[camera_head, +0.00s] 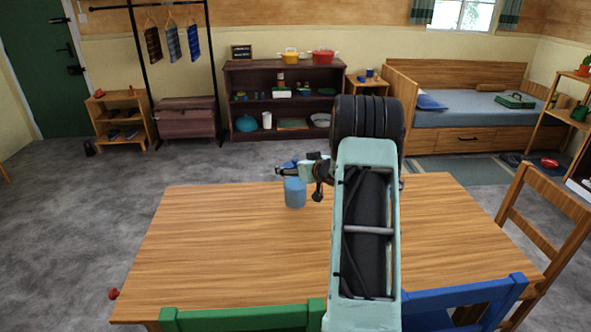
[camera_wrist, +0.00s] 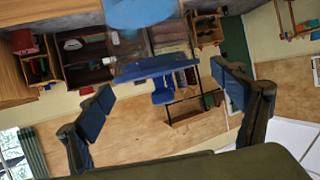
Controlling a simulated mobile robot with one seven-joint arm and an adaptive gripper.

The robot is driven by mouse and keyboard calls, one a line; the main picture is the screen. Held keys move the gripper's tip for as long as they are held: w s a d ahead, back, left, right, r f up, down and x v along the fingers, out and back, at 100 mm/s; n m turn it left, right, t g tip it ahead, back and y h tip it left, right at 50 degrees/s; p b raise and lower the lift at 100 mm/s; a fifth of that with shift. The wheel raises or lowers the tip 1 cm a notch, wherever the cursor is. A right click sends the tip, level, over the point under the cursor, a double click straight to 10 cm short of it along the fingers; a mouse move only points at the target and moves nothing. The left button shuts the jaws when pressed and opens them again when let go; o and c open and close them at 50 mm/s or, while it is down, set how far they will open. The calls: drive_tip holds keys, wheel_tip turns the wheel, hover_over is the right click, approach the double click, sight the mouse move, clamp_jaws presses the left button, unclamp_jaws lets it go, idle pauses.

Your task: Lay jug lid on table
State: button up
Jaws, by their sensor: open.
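A blue jug (camera_head: 294,194) stands upright near the far edge of the wooden table (camera_head: 230,235). In the wrist view, which is upside down, the blue lid (camera_wrist: 155,67) shows edge-on with its knob (camera_wrist: 163,92) pointing down in the picture. The lid appears to be on the jug, though the jug's walls are hard to make out. My gripper (camera_head: 289,170) is just above the jug's top. In the wrist view its two blue-padded fingers (camera_wrist: 163,98) are wide open, one on each side of the knob, with gaps and nothing held.
A green chair (camera_head: 245,316) and a blue chair (camera_head: 465,300) stand at the table's near edge, a wooden chair (camera_head: 545,235) at its right. The table left of the jug is clear. A dark shelf (camera_head: 278,100) and a bed (camera_head: 455,110) are at the back.

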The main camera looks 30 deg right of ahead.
drive_tip(key=c, duration=1.2)
drive_tip(key=shift+r, duration=0.15)
